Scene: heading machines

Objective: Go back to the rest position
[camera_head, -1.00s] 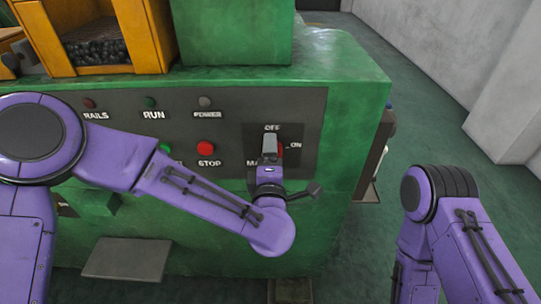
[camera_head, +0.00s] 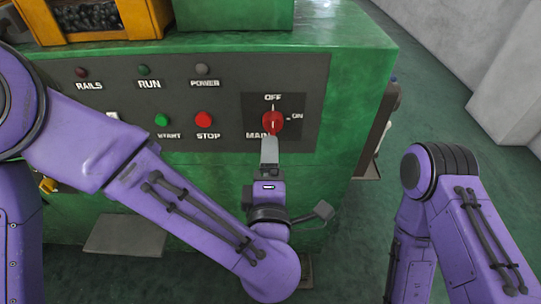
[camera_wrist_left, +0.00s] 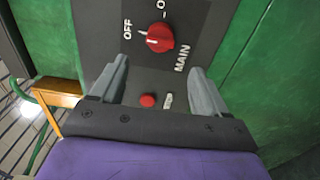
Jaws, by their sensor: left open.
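My left gripper (camera_head: 269,150) is open and empty, just below the red MAIN switch knob (camera_head: 273,122) on the green machine's grey control panel (camera_head: 230,100). In the left wrist view its two fingers (camera_wrist_left: 158,88) are spread apart, and the red knob (camera_wrist_left: 160,38) lies beyond them, untouched. The knob's white mark points toward OFF. My right arm (camera_head: 440,215) comes in at the right, bent downward; its gripper is out of view.
The panel also carries a red STOP button (camera_head: 204,119), a green START button (camera_head: 162,120) and several lamps. A yellow-framed bin (camera_head: 140,20) sits on the machine (camera_head: 345,60). Green floor (camera_head: 440,90) lies open to the right, before a grey wall.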

